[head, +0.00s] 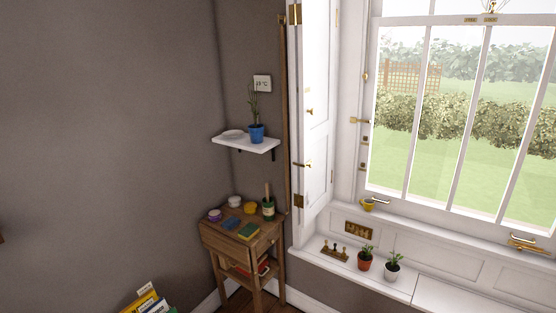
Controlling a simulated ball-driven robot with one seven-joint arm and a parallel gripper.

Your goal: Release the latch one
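My gripper does not show in the head view. The white sash window (404,110) fills the right side and carries several small brass fittings; I cannot tell which of them is latch one. A brass lever (359,121) sticks out from the left window frame, with small brass plates below it. A brass fitting (490,7) sits on the meeting rail at the top. A brass handle (527,243) lies at the bottom right. A white folded shutter panel (317,120) stands left of the window, with a brass knob (309,111) and a brass catch (303,164).
A wooden side table (240,240) with small pots and books stands in the corner. A white wall shelf (245,144) holds a blue plant pot (256,133). The white sill (385,286) holds two potted plants (365,261). Books (150,302) stand at the bottom left.

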